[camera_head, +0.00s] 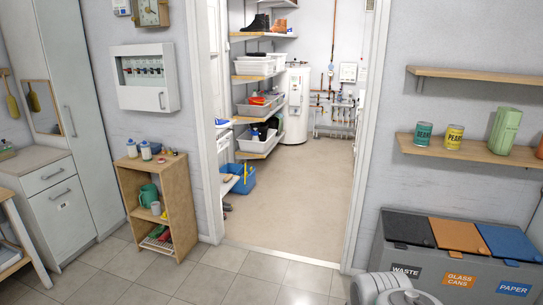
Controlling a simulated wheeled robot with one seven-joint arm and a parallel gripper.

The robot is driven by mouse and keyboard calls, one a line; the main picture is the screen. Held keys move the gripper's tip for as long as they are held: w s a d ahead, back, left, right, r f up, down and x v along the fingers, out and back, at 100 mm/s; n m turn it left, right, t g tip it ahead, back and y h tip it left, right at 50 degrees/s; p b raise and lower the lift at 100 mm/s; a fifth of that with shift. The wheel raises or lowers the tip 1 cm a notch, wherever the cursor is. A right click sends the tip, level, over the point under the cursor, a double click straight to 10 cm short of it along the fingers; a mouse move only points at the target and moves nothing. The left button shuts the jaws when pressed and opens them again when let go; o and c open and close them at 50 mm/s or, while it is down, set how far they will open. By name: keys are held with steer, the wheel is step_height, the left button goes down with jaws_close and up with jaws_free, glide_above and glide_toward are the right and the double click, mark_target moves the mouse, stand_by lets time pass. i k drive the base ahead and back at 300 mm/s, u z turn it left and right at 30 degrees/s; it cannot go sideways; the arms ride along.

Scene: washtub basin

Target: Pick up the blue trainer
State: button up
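I cannot make out a blue trainer for certain. Footwear shows in the room beyond the doorway: a dark pair of boots (257,23) and a brown pair (280,26) on the top shelf. Small dark items (226,208) lie low at the left edge of the doorway, partly hidden by the frame and too small to identify. A blue tub (243,180) stands on the floor there, partly hidden by the shelving. My gripper is not in view; only a pale rounded part of my own arm shows at the bottom right.
The doorway opens onto clear beige floor (305,190). A small wooden shelf unit (183,205) stands left of it. Grey recycling bins (450,265) stand right, under wall shelves holding tins (454,137). A white cabinet (60,215) is at far left. The tiled floor in front is open.

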mark_target(219, 123)
steer(key=z, duration=0.1)
steer(key=i, duration=2.5)
steer(key=u, duration=0.65)
steer(key=i, duration=1)
steer(key=z, duration=0.65)
steer(key=i, duration=3.8)
steer(key=u, duration=4.4)
